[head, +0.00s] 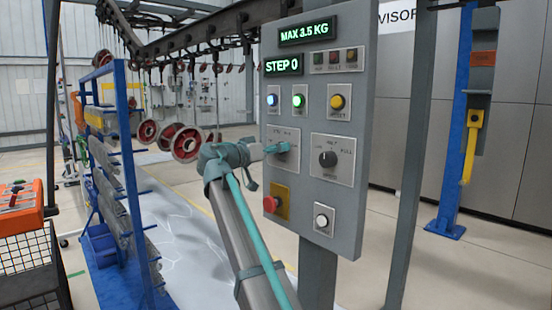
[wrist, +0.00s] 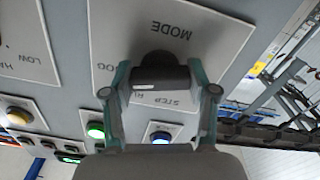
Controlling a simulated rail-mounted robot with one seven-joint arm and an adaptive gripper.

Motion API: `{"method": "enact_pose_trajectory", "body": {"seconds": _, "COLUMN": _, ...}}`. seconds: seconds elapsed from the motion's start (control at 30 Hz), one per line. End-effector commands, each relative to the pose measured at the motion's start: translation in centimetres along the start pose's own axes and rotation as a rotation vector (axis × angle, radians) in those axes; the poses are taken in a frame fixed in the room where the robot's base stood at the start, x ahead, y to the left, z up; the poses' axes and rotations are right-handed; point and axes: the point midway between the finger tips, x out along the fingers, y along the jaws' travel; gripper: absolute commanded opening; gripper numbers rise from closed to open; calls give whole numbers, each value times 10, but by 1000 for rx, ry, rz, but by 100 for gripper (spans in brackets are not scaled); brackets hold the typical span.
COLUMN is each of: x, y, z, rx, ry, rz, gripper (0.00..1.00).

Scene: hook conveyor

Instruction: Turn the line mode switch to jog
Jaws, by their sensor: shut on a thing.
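The line mode switch is a dark knob (wrist: 160,60) on a light plate (wrist: 215,45) marked MODE, which appears upside down in the wrist view. Part of a word ending in OG shows left of the knob and STEP shows below it. My gripper (wrist: 160,80) is closed around the knob, one finger on each side. In the head view my gripper (head: 274,148) reaches the upper-left selector plate (head: 290,162) on the grey panel (head: 310,120) from the left and hides the knob. I cannot tell exactly which label the knob points at.
A second selector knob (head: 328,159) sits just right of the switch. A red emergency button (head: 270,203) is below it, and a white button (head: 322,221) is lower right. Lit blue (head: 272,100), green (head: 298,101) and yellow (head: 338,102) buttons are above. A blue rack (head: 125,140) stands left.

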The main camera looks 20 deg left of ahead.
Motion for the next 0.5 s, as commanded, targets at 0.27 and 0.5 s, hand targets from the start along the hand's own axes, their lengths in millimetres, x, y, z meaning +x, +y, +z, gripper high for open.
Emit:
{"method": "enact_pose_trajectory", "body": {"seconds": 0.27, "x": 0, "y": 0, "z": 1, "rx": 54, "ry": -1, "rz": 0, "gripper": 23}}
{"method": "enact_pose_trajectory", "body": {"seconds": 0.5, "x": 0, "y": 0, "z": 1, "rx": 59, "ry": -1, "rz": 0, "gripper": 23}}
